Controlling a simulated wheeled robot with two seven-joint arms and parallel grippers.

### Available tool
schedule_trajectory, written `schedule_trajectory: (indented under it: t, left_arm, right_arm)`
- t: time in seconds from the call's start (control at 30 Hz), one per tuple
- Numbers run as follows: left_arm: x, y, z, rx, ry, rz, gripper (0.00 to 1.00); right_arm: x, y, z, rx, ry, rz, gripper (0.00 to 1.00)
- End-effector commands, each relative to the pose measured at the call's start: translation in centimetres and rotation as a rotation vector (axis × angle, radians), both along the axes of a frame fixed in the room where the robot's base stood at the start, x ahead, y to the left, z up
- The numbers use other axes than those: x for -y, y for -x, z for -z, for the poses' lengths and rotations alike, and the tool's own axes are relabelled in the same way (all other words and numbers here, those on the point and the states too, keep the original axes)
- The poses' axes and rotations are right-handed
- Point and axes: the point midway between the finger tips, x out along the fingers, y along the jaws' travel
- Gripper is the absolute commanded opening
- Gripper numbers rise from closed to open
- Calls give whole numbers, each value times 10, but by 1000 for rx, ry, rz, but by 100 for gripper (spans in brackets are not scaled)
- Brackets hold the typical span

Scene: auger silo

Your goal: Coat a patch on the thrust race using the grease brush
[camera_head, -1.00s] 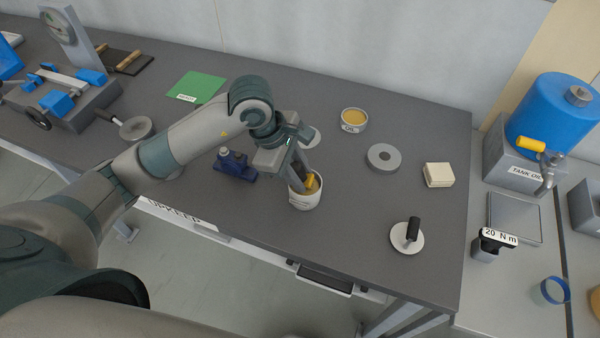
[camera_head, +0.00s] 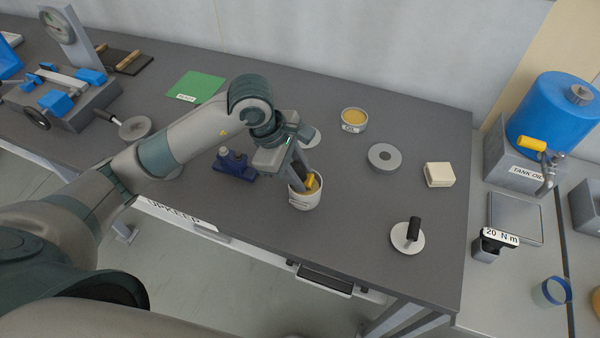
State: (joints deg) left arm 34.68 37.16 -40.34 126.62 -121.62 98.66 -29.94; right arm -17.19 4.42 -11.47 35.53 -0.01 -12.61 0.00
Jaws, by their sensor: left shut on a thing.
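The thrust race (camera_head: 384,157), a flat grey ring with a centre hole, lies on the dark bench right of my left gripper. My left gripper (camera_head: 303,178) points down into a white pot (camera_head: 305,200) near the bench's front edge. It is shut on the grease brush (camera_head: 311,182), of which a yellow part shows above the pot's rim. The brush's lower end is hidden inside the pot. My right gripper is not in view.
An oil dish (camera_head: 353,120), a cream block (camera_head: 438,174) and a grey disc with a black handle (camera_head: 407,236) stand around the ring. A blue tool (camera_head: 234,165) sits left of the pot. Bare bench lies between pot and ring.

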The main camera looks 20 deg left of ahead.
Motion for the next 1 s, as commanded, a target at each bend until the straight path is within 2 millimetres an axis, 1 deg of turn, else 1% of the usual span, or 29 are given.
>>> schedule_trajectory:
  t: [1.0]
  left_arm:
    - [0,2,3,-7,-3,1,4]
  right_arm:
    - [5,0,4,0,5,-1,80]
